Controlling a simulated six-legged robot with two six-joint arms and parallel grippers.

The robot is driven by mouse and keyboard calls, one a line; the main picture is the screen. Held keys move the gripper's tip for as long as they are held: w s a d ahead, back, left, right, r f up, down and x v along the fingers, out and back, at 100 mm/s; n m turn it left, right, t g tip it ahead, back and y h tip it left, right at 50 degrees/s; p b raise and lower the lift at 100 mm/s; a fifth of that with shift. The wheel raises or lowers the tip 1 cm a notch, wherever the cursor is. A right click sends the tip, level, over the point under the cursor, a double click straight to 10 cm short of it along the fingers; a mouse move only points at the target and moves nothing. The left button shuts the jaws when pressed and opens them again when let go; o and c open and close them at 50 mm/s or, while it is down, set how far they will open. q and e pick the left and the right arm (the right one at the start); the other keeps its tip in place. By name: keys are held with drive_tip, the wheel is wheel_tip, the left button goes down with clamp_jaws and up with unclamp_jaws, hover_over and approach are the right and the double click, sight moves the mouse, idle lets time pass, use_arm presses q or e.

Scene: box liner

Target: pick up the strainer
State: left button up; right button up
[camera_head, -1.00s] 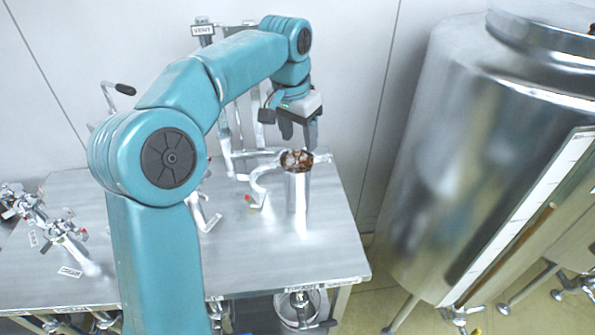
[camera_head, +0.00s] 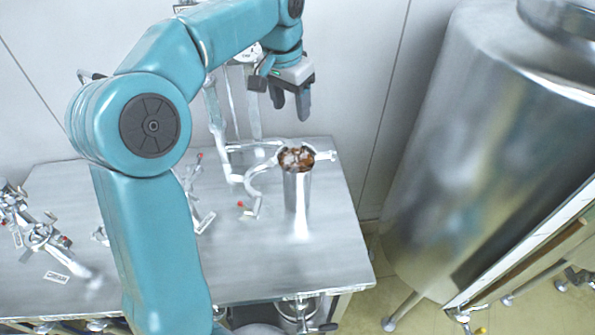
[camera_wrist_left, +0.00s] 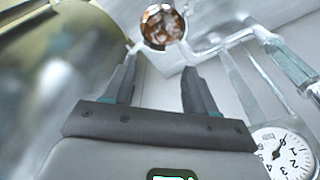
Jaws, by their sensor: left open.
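A shiny upright metal cylinder (camera_head: 297,195) stands on the metal table; its open top shows brown and whitish contents. It is the likeliest strainer, but I cannot tell for sure. A bent metal pipe or handle lies close at its left. My left gripper (camera_head: 290,108) is open and empty, pointing down above the cylinder's top, clear of it. In the left wrist view the cylinder's round top (camera_wrist_left: 162,27) lies beyond the spread fingertips (camera_wrist_left: 159,66), at the upper middle. My right gripper is in neither view.
Metal pipes (camera_head: 215,115) rise behind the cylinder. Valves and fittings (camera_head: 40,235) lie at the table's left. A large steel tank (camera_head: 450,150) stands at the right. A round gauge (camera_wrist_left: 283,155) shows in the left wrist view. The table's front right (camera_head: 300,265) is bare.

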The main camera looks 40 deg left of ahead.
use_arm(q)
hover_over(297, 149)
drive_tip(key=s, duration=0.1)
wheel_tip(297, 149, down, 8)
drive_tip(key=shift+d+r, duration=0.1)
drive_tip(key=shift+d, duration=0.05)
drive_tip(key=shift+f, duration=0.25)
drive_tip(key=f, duration=0.1)
drive_tip(key=f+p, duration=0.1)
drive_tip(key=f, duration=0.1)
drive_tip(key=f+p, duration=0.1)
drive_tip(key=f, duration=0.1)
drive_tip(key=shift+w+a, duration=0.2)
drive_tip(key=shift+w, duration=0.2)
drive_tip(key=shift+s+r, duration=0.1)
drive_tip(key=shift+s, duration=0.05)
clamp_jaws()
